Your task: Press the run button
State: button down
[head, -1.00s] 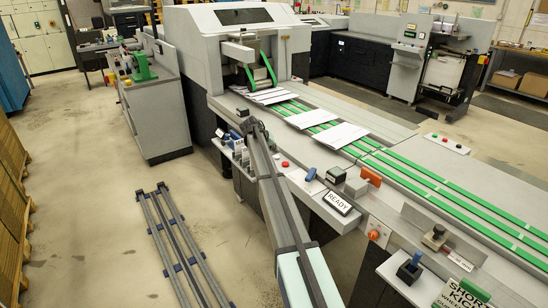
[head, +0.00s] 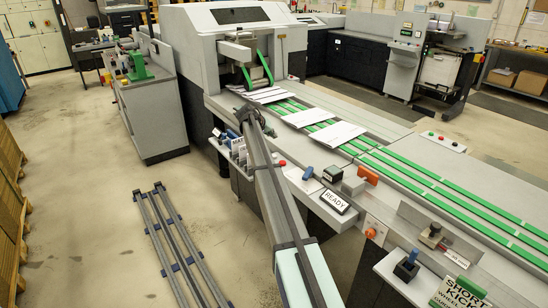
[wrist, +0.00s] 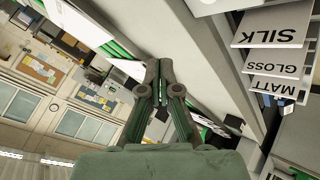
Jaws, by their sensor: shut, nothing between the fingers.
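I cannot make out a label naming a run button. A red round button (head: 282,163) sits on the machine's front ledge, right of my arm. A small grey box (head: 443,142) across the conveyor carries a green button (head: 431,134) and red ones. My gripper (head: 244,113) is shut and empty, at the far end of my arm, over the machine's front edge near the infeed. Its closed fingertips also show in the wrist view (wrist: 160,68). My arm hides part of the front ledge.
A READY sign (head: 335,201), a blue-handled item (head: 308,173) and an orange-handled item (head: 368,176) stand along the front ledge. Paper sheets (head: 337,134) lie on the green-belted conveyor. A grey rail frame (head: 168,240) lies on the floor. SILK, GLOSS and MATT cards (wrist: 272,27) are close in the wrist view.

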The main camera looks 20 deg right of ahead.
jog(key=b, duration=0.2)
send_over(274, 156)
jog(key=f, duration=0.6)
jog(key=shift+w+a+f, duration=0.1)
jog(key=shift+a+f, duration=0.1)
jog(key=shift+a, duration=0.05)
jog(key=shift+f, duration=0.85)
jog(key=shift+f+b, duration=0.1)
jog(key=shift+b, duration=0.25)
jog(key=shift+f+b, duration=0.3)
jog(key=shift+f, duration=0.05)
